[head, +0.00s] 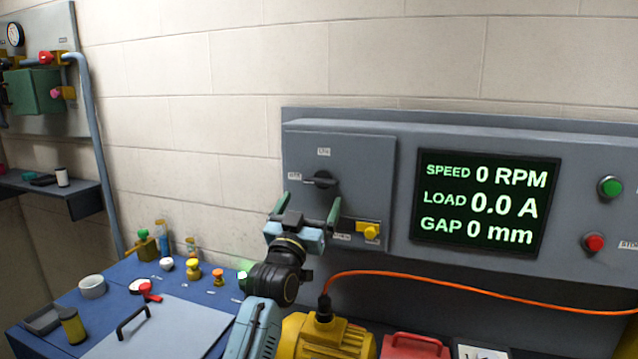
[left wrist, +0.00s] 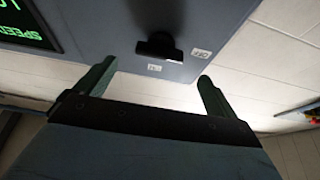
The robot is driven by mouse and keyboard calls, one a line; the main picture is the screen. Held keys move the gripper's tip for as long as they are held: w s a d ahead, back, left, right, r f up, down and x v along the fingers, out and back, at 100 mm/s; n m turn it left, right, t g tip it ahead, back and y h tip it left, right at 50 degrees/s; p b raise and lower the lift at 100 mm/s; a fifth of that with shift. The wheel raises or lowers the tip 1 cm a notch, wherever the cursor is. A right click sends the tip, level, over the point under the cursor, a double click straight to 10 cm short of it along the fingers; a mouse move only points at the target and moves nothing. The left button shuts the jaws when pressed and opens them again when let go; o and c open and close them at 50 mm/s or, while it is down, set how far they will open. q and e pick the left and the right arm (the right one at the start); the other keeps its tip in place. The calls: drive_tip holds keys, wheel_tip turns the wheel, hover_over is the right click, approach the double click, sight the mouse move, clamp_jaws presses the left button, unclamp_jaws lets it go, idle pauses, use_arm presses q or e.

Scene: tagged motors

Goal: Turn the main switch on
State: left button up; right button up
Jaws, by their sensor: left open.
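The main switch (head: 320,180) is a black rotary handle on the left grey box of the wall panel. Its handle lies level, pointing left towards a small label that seems to read OFF; another small label sits above it. In the left wrist view the switch (left wrist: 160,46) shows beyond the fingertips, with the OFF label beside it. My left gripper (head: 309,206) is open and empty, just below and in front of the switch. Its two green fingers (left wrist: 157,73) are spread wide and apart from the handle. My right gripper is not in view.
A yellow latch-like part (head: 368,231) sits right of my left gripper. The display (head: 486,204) reads 0 RPM, 0.0 A, 0 mm. A green button (head: 610,186) and red button (head: 594,243) are at right. A yellow motor (head: 325,338) with an orange cable stands below.

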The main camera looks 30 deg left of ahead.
sight(319, 185)
use_arm(q)
drive_tip(key=p+x, duration=0.1)
drive_tip(key=x, duration=0.4)
drive_tip(key=shift+w+r, duration=0.1)
drive_tip(key=shift+w, duration=0.1)
drive_tip(key=shift+w+a+r, duration=0.1)
drive_tip(key=shift+w+a, duration=0.05)
drive_tip(key=shift+w, duration=0.35)
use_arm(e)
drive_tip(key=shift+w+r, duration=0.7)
use_arm(q)
drive_tip(key=shift+c, duration=0.4)
drive_tip(key=c, duration=0.9)
